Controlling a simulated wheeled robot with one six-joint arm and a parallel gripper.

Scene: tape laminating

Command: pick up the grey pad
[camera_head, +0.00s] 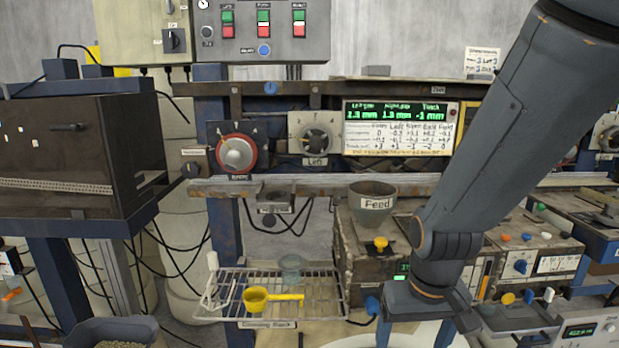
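I cannot pick out the grey pad for certain. A small flat grey block (376,71) lies on the top shelf, left of the notice, and may be it. My gripper (415,336) is at the lower right of centre, pointing down, far below that block. Its two blue fingers stand well apart, with a pale surface showing between them. The fingertips run to the bottom edge of the picture, so what lies right under them is hidden.
A wire rack (325,300) with a yellow scoop (256,298) and a glass cup (291,267) stands left of my gripper. A grey Feed bowl (373,200) sits on the worn machine (350,245) behind it. A dark oven-like box (70,150) stands far left.

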